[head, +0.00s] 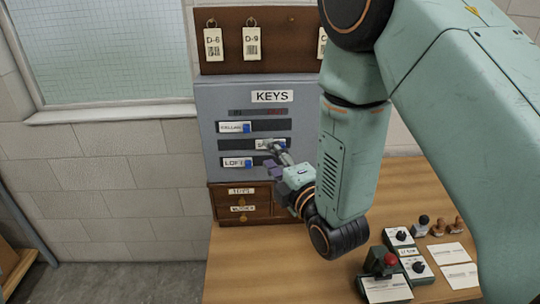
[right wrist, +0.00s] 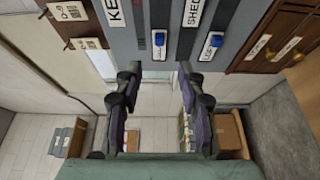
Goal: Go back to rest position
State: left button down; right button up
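My right gripper (head: 274,160) is in front of the grey KEYS panel (head: 212,105), near its middle and lower slots. In the right wrist view its two fingers (right wrist: 160,85) are spread apart with nothing between them. The panel has sliders labelled CELLAR (head: 234,127), SHED and LOFT (head: 233,163). Blue knobs show by the CELLAR and LOFT labels. The SHED label (head: 268,144) is partly covered by the gripper in the head view, and its knob is hard to make out. Whether a finger touches the panel I cannot tell. My left gripper is not in view.
A brown board with hanging key tags (head: 213,43) is above the panel. Small wooden drawers (head: 240,204) are below it. The table's left front is clear.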

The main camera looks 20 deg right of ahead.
jog(key=s+d+f+m+g+h+b, duration=0.1)
jog(key=s+f+m+g+b, duration=0.15)
jog(key=s+f+m, duration=0.4)
jog(key=s+f+m+g+b, duration=0.1)
jog(key=s+f+m+g, duration=0.2)
jog(key=f, duration=0.7)
jog(key=s+d+f+m+g+h+b, duration=0.1)
jog(key=s+f+m+g+b, duration=0.15)
jog(key=f+m+g, duration=0.4)
jog(key=s+d+f+m+g+b, duration=0.1)
jog(key=s+f+m+g+b, duration=0.2)
jog(key=s+f, duration=2)
jog(key=s+g+b, duration=0.1)
jog(key=g+b, duration=0.2)
jog(key=b, duration=0.4)
jog(key=shift+f+m, duration=0.3)
jog(key=shift+f, duration=0.1)
jog(key=shift+d, duration=0.1)
